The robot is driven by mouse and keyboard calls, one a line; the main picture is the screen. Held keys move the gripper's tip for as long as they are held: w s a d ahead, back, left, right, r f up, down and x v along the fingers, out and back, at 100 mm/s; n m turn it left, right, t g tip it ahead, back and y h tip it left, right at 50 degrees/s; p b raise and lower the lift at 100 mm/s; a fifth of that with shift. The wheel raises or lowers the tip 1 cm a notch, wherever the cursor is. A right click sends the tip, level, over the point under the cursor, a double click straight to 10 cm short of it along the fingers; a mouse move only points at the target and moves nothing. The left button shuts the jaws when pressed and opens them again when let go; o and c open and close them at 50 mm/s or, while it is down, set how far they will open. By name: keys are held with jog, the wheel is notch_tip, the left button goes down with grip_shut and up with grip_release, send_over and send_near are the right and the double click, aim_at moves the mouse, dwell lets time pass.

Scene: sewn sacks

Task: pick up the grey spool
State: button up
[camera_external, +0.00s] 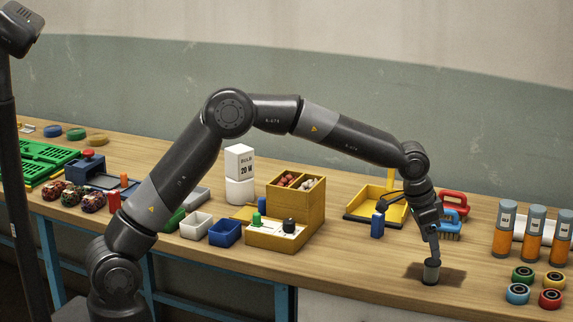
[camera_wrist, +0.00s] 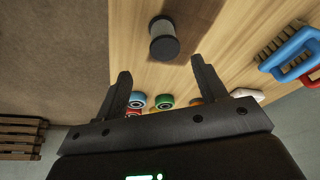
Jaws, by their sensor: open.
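The grey spool (camera_external: 431,272) stands upright on the wooden bench near its front edge, in the external view. In the wrist view the grey spool (camera_wrist: 164,42) shows a dark top end and a grey wound body, and lies just beyond the fingertips, roughly in line with the gap. My gripper (camera_external: 433,248) points down just above the spool in the external view. In the wrist view my gripper (camera_wrist: 160,68) has its two fingers well apart with nothing between them. I cannot tell the exact height of the fingertips over the spool.
Brushes with red and blue handles (camera_external: 455,215) lie behind the gripper. Coloured ringed rolls (camera_external: 523,275) and orange-grey cylinders (camera_external: 534,232) stand right. Bench around the grey spool is clear.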

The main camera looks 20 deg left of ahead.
aim_at(432, 261)
jog(key=x, duration=0.3)
jog(key=shift+f, duration=0.35)
jog(key=x, duration=0.5)
jog(key=shift+w+a+f, duration=0.2)
jog(key=shift+w+a, duration=0.05)
jog(key=shift+w, duration=0.1)
jog(key=c, duration=1.1)
